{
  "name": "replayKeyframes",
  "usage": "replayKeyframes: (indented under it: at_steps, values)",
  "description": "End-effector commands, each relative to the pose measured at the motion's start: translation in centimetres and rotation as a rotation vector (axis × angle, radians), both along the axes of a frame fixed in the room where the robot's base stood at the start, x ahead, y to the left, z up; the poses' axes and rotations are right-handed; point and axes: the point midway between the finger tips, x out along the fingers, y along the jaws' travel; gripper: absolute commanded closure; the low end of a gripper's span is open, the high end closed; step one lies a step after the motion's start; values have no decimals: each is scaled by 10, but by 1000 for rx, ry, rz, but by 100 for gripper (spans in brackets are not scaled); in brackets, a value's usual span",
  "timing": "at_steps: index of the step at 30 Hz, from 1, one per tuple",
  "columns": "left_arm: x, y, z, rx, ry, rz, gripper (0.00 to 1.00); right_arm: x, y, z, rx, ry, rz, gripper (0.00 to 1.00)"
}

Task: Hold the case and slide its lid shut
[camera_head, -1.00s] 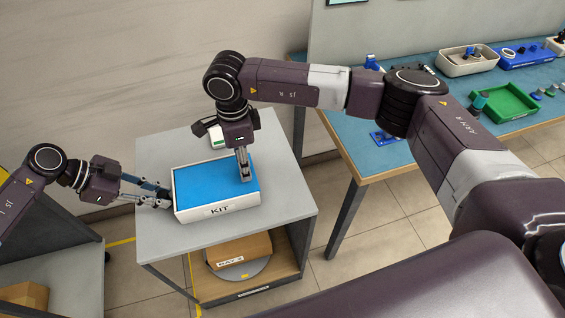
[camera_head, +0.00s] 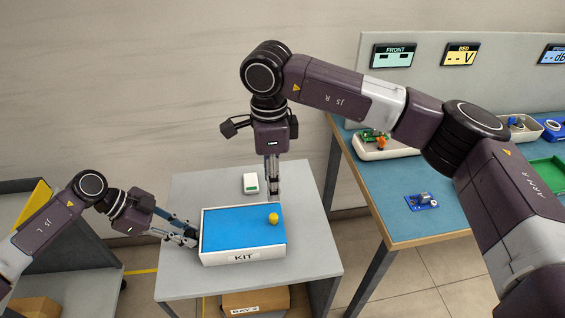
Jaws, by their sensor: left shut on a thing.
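The white case (camera_head: 225,256) labelled KIT stands on a grey cart top. Its blue lid (camera_head: 238,226) covers the top, with no open gap that I can see. A yellow knob (camera_head: 273,218) sits on the lid near its right end. My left gripper (camera_head: 193,238) is shut on the case's left end wall. My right gripper (camera_head: 274,194) points down, just beyond the knob in the picture and apart from it. Its fingers are seen edge-on, so their opening cannot be told.
A small white and green device (camera_head: 250,183) sits behind the case on the cart top (camera_head: 185,284). A cardboard box (camera_head: 256,300) lies on the shelf below. A blue-topped workbench (camera_head: 400,225) with parts stands to the right.

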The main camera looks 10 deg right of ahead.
Motion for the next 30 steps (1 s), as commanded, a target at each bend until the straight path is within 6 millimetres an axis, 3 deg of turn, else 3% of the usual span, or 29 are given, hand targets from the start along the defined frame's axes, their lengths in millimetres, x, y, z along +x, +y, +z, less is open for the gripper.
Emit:
replayKeyframes:
  at_steps: [12,13,18,30]
  values:
    - [1,0,0,0,-1,1,100,0,0,0,0,0,0,64]
    - [0,0,0,0,-1,1,76,0,0,0,0,0,0,64]
    - [0,0,0,0,-1,1,59,0,0,0,0,0,0,64]
    - [1,8,8,1,-1,2,59,0,0,0,0,0,0,64]
